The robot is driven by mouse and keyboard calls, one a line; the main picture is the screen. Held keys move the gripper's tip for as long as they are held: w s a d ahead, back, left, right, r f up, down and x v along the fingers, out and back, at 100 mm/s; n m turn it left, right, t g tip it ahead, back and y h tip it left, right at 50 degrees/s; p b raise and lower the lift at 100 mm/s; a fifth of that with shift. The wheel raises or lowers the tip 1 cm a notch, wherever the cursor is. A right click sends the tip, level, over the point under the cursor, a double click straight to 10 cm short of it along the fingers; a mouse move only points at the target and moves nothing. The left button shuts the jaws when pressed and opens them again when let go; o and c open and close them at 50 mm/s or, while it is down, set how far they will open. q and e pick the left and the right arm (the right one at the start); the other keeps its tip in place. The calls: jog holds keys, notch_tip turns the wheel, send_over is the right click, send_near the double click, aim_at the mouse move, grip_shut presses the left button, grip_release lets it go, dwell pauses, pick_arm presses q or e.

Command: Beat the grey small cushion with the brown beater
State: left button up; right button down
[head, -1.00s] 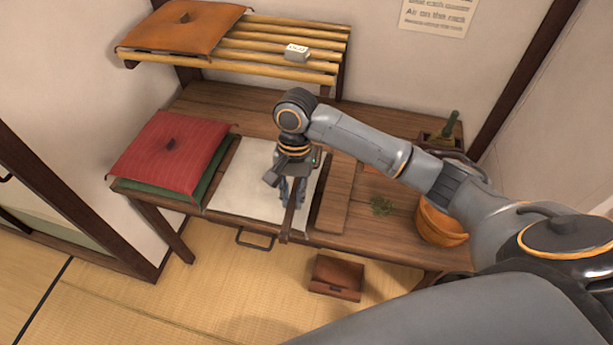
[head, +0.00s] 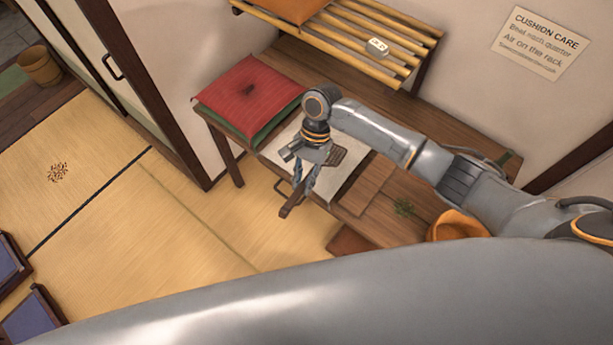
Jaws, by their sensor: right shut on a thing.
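My right gripper (head: 301,187) is shut on the brown beater (head: 290,206), above the front edge of the wooden table. The beater's handle end sticks out toward the front of the table. A dark woven part (head: 338,155), which looks like its head, shows behind the gripper over a pale flat mat (head: 284,146). I cannot make out a grey small cushion. A red cushion (head: 245,92) lies on a green one (head: 270,128) at the table's left end. My left gripper is not in view.
A slatted rack (head: 375,25) above the table holds an orange cushion (head: 293,8) and a small white block (head: 376,45). An orange bowl (head: 452,224) stands at the table's right. Brown crumbs (head: 58,173) lie on the tatami, which is mostly clear. Dark-framed blue items (head: 35,318) lie lower left.

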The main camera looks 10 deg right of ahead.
notch_tip(320, 180, down, 9)
jog(key=b, duration=0.4)
notch_tip(320, 180, up, 5)
jog(key=p, duration=0.4)
jog(key=shift+w+r+p, duration=0.15)
jog(key=shift+r+p, duration=0.05)
jog(key=shift+p, duration=0.2)
notch_tip(320, 180, up, 4)
jog(key=shift+b, duration=0.4)
notch_tip(320, 180, down, 10)
jog(key=b, duration=0.5)
notch_tip(320, 180, up, 6)
jog(key=p, duration=0.6)
jog(key=shift+f, duration=0.25)
notch_tip(320, 180, up, 4)
jog(key=shift+r+b, duration=0.25)
jog(key=shift+b, duration=0.25)
